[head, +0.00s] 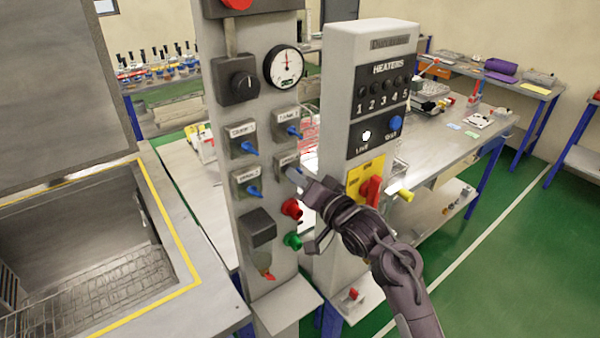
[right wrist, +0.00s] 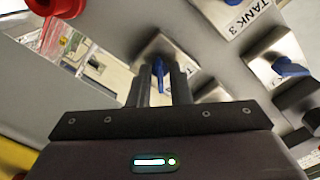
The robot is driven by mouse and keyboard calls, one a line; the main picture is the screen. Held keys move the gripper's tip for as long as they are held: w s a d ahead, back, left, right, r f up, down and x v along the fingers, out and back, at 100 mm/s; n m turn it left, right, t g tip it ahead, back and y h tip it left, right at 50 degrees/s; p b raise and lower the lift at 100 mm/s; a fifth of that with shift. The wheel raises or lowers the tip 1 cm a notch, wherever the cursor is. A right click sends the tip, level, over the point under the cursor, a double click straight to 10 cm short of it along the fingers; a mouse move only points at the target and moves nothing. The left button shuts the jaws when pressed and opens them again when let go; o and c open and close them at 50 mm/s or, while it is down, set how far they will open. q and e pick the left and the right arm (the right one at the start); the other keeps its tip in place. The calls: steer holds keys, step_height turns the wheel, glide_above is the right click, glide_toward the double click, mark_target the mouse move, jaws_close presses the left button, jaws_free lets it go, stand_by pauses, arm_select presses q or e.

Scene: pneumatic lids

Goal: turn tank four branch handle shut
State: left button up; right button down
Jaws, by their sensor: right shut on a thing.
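The tank four branch handle is a small blue lever (right wrist: 158,72) on the lower right valve block (head: 285,161) of the grey panel. My right gripper (head: 297,179) reaches in from the lower right and is shut on this lever, as the right wrist view (right wrist: 160,88) shows. The fingers hide most of the lever in the head view. Two more blue levers (head: 250,148) (head: 294,132) sit above. My left gripper is out of view.
Red (head: 291,208) and green (head: 292,241) knobs stick out just below the gripper. The heaters cabinet (head: 345,100) with a red switch handle (head: 370,191) stands close on the right. An open basin (head: 168,215) with a wire rack is at left.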

stand_by(0.5)
steer(key=c, duration=1.6)
jaws_free()
steer(key=b+v, duration=0.3)
steer(key=v, duration=0.5)
steer(key=shift+w, duration=0.1)
